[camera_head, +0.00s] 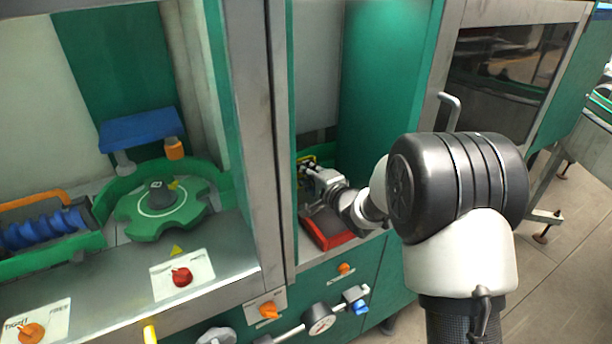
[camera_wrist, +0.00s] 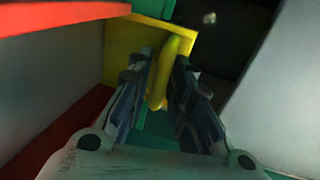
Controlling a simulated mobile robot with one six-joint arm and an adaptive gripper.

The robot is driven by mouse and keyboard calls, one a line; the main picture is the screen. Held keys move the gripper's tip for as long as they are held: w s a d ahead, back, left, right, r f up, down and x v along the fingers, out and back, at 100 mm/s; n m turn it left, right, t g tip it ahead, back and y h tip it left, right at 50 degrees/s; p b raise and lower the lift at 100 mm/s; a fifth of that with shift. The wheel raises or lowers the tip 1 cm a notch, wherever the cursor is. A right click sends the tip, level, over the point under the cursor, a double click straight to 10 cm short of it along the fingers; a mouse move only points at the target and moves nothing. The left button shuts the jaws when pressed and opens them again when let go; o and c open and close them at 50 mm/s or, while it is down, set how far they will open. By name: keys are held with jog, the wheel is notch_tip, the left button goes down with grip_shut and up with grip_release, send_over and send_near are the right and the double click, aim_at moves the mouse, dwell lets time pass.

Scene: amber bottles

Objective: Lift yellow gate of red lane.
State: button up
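The yellow gate (camera_wrist: 125,47) is a yellow panel with an upright yellow handle (camera_wrist: 163,72) in the wrist view. A small part of the gate (camera_head: 303,161) shows in the head view, deep in the right-hand bay. The red lane (camera_head: 327,232) has red walls on the bay floor, and its red wall (camera_wrist: 62,128) shows at left in the wrist view. My gripper (camera_wrist: 160,80) reaches into the bay, with one finger on each side of the handle. I cannot tell whether the fingers touch it. The gate's lower edge is mostly hidden behind my gripper.
A grey post (camera_head: 278,130) stands close left of my arm, and a green panel (camera_head: 385,90) closes the bay at right. A pale wall (camera_wrist: 270,90) is close right of my gripper. A green star wheel (camera_head: 160,222) and a blue screw (camera_head: 40,230) occupy the left bay.

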jog(key=shift+c, duration=0.6)
grip_shut()
